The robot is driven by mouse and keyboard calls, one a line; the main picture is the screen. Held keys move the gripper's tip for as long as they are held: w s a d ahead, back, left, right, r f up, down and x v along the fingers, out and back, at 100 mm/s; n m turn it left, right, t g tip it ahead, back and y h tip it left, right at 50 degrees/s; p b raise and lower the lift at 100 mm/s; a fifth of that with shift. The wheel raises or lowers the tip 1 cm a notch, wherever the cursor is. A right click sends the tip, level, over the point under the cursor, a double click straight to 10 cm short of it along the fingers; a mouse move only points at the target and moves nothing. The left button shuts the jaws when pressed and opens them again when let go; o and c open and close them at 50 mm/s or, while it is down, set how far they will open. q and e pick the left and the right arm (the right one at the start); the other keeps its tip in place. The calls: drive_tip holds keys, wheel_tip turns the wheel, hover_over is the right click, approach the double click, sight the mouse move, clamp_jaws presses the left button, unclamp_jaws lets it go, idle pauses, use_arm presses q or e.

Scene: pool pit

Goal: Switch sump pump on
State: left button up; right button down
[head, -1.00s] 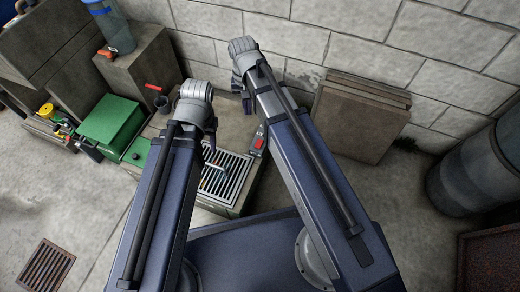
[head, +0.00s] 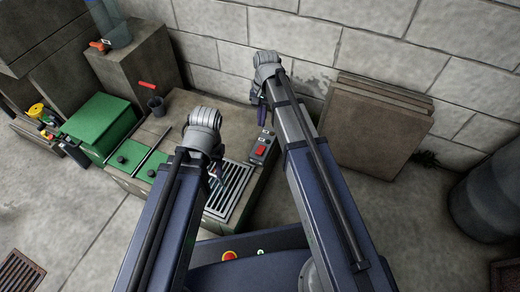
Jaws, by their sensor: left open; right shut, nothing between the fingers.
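A grey switch box with a red rocker (head: 260,150) sits on the concrete block (head: 180,108), beside the top right of a metal grate (head: 230,190). Which way the rocker is tipped is too small to tell. My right gripper (head: 262,112) is above and beyond the switch box, shut and empty, mostly hidden by its own wrist. My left gripper (head: 216,172) is open over the grate, left of the switch box, and its wrist hides part of it. Neither gripper appears to touch the switch.
Green boxes (head: 100,125) and green lids stand at the left, with a red-handled valve (head: 147,86) behind. Brown boards (head: 375,125) lean on the block wall (head: 390,35) at the right. A dark drum (head: 490,195) stands at far right.

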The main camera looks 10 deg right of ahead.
sight(259, 152)
idle(0.3)
use_arm(q)
wheel_tip(259, 152, down, 14)
drive_tip(key=b, duration=1.3)
drive_tip(key=shift+r+b, duration=0.15)
drive_tip(key=shift+b, duration=0.2)
use_arm(e)
drive_tip(key=f, duration=0.4)
drive_tip(key=s+f, duration=0.1)
drive_tip(key=f, duration=0.4)
drive_tip(key=a+f, duration=0.1)
drive_tip(key=f, duration=0.3)
drive_tip(key=shift+s+f, duration=0.3)
drive_tip(key=shift+a+f, duration=0.1)
use_arm(q)
drive_tip(key=shift+f, duration=0.25)
use_arm(e)
drive_tip(key=shift+s+f, duration=0.2)
drive_tip(key=shift+s, duration=0.05)
drive_tip(key=shift+w+t, duration=0.1)
drive_tip(key=shift+t, duration=0.2)
drive_tip(key=shift+w, duration=0.2)
